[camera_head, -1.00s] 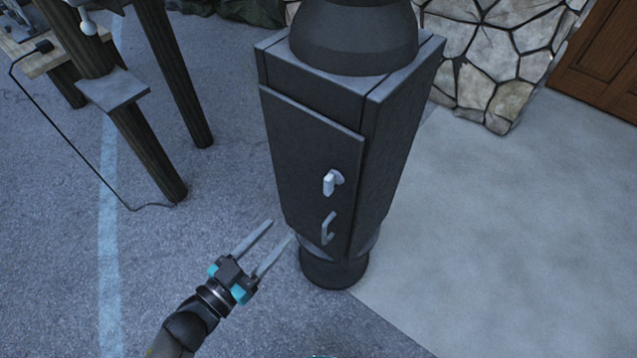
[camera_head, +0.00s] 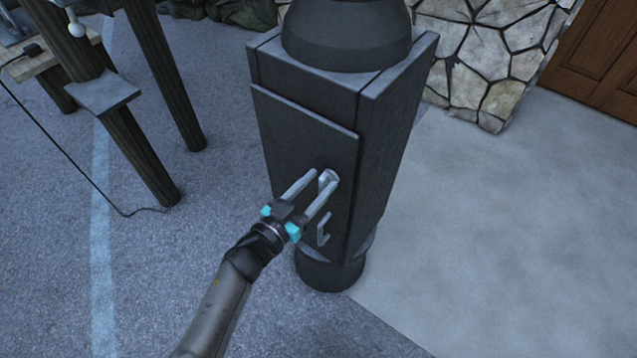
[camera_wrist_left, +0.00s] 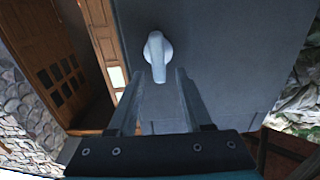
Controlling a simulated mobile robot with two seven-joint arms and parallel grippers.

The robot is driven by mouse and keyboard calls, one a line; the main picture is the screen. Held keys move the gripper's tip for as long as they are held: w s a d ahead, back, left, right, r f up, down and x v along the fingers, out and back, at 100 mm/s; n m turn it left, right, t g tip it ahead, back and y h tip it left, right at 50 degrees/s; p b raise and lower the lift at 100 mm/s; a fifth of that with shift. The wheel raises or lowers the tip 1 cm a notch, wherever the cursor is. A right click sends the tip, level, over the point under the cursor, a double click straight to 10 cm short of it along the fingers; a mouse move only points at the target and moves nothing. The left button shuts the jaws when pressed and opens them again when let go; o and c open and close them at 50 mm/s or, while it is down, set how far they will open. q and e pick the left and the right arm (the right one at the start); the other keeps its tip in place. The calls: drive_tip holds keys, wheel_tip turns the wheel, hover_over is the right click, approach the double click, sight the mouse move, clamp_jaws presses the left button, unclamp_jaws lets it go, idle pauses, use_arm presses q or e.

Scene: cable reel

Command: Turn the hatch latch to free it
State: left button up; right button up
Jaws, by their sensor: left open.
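The hatch (camera_head: 300,135) is a dark panel on the front of a dark square post, and it looks closed. Its light grey latch (camera_head: 327,178) sits on the right part of the panel, partly hidden by my gripper in the head view. My left gripper (camera_head: 322,180) is open in front of the hatch, its fingers pointing at the latch. In the left wrist view the latch (camera_wrist_left: 157,52) shows as a rounded knob with a lever, just beyond and between the fingertips (camera_wrist_left: 161,75). I cannot tell whether the fingers touch it. The right gripper is not in view.
A small grey handle (camera_head: 323,230) is fixed on the hatch below the latch. A wooden table frame (camera_head: 110,95) with a hanging cable (camera_head: 75,170) stands at the left. A stone wall (camera_head: 485,60) is behind. Open pavement lies around the post.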

use_arm(q)
drive_tip(key=shift+w+d, duration=0.25)
drive_tip(key=shift+w, duration=0.05)
drive_tip(key=shift+c, duration=0.2)
clamp_jaws()
